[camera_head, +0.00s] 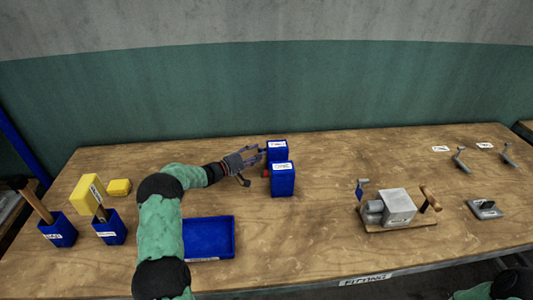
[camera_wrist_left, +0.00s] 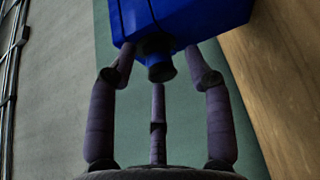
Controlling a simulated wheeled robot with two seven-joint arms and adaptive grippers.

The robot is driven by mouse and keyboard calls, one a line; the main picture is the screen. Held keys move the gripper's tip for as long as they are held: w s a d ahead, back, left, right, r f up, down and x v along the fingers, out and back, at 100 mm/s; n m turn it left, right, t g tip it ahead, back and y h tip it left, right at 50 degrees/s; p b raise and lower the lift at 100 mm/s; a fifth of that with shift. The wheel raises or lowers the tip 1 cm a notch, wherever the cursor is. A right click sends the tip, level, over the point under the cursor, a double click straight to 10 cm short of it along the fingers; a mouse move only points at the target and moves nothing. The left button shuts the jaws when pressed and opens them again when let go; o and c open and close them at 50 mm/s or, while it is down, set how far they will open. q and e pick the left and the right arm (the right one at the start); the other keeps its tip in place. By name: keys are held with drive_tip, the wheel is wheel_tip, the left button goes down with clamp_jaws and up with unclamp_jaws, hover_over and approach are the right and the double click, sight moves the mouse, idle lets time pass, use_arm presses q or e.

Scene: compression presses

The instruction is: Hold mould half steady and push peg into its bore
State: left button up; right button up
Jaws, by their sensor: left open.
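Two blue blocks with white labels stand close together mid-table, the rear one (camera_head: 277,146) and the front one (camera_head: 283,182). A small red part (camera_head: 266,173) shows at the front block's left side. My left gripper (camera_head: 258,160) is open just left of the blocks, its fingers pointing at them. In the left wrist view, a blue block (camera_wrist_left: 205,14) fills the top, and a dark short cylinder (camera_wrist_left: 160,68) sticks out between the spread fingers. I cannot tell whether the fingers touch. I cannot tell for sure which part is the mould half or the peg. My right gripper is out of view.
A blue tray (camera_head: 224,222) lies in front of the blocks. Blue holders (camera_head: 60,232) with wooden-handled tools and a yellow block (camera_head: 119,187) are left. A grey clamp-like device (camera_head: 400,205) and metal brackets (camera_head: 461,160) are right. The table between blocks and device is clear.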

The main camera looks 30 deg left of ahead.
use_arm(q)
clamp_jaws()
drive_tip(key=shift+s+a, duration=0.15)
drive_tip(key=shift+a, duration=0.05)
drive_tip(key=shift+s+a+b, duration=0.25)
drive_tip(key=shift+s+a, duration=0.2)
drive_tip(key=shift+a, duration=0.3)
drive_tip(key=shift+s+a+b, duration=0.3)
drive_tip(key=shift+s+a, duration=0.15)
drive_tip(key=shift+a, duration=0.3)
drive_tip(key=shift+s+a+b, duration=0.25)
drive_tip(key=shift+s+a, duration=0.2)
drive_tip(key=shift+a, duration=0.3)
idle(0.8)
drive_tip(key=shift+a, duration=0.1)
drive_tip(key=shift+s+a+b, duration=0.45)
drive_tip(key=shift+s+a, duration=0.1)
drive_tip(key=shift+a, duration=0.25)
drive_tip(key=shift+s+a+b, duration=0.4)
drive_tip(key=shift+s+a, duration=0.1)
drive_tip(key=shift+a, duration=0.3)
drive_tip(key=shift+r, duration=0.1)
